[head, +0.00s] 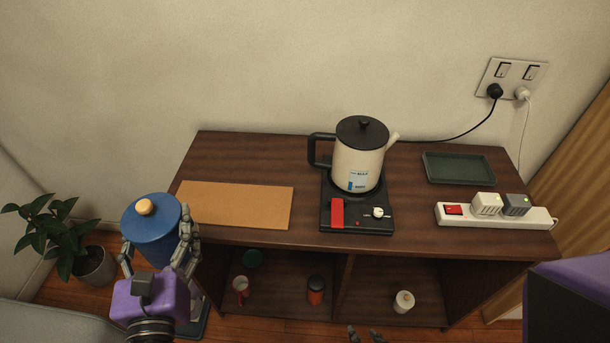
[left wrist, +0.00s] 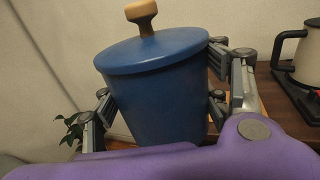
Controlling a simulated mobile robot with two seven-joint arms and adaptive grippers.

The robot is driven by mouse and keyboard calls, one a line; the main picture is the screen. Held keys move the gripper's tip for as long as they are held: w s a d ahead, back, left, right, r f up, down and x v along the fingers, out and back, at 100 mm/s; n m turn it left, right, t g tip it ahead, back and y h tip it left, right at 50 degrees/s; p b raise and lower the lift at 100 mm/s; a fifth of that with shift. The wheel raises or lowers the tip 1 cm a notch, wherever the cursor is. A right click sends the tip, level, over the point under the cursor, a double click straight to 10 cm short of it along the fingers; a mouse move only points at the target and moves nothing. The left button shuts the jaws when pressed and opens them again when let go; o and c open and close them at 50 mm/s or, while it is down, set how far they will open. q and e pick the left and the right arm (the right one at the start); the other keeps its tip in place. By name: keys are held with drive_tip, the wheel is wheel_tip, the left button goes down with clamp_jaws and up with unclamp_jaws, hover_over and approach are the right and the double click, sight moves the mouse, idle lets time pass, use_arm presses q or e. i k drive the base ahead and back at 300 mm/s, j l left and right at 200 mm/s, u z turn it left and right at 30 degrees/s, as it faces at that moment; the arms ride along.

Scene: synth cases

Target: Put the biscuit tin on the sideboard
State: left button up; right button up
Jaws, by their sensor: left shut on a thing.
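The biscuit tin is a blue, slightly tapered canister (head: 152,238) with a blue lid and a wooden knob. My left gripper (head: 158,258) is shut on its sides and holds it upright off the left front corner of the sideboard. The left wrist view shows the tin (left wrist: 160,100) between the grey fingers of my left gripper (left wrist: 165,108). The dark wooden sideboard (head: 275,236) has a bare tan mat (head: 236,204) on its left part. Grey fingertips of my right gripper (head: 365,336) show at the bottom edge; the rest is out of view.
A cream kettle (head: 359,165) stands on a black hot plate (head: 357,225) right of the mat. A dark tray (head: 458,168) and a power strip (head: 490,216) are at the right. Cups and jars stand on the lower shelf. A potted plant (head: 92,265) stands left.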

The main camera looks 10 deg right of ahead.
sight(269, 162)
drive_tip(key=i+j+z, duration=0.1)
drive_tip(key=z, duration=0.25)
drive_tip(key=i+j+z, duration=0.1)
drive_tip(key=j+z, duration=0.4)
drive_tip(key=z, duration=0.15)
drive_tip(key=i+j+z, duration=0.15)
drive_tip(key=j+z, duration=0.65)
drive_tip(key=j, duration=0.2)
drive_tip(key=i+j, duration=0.05)
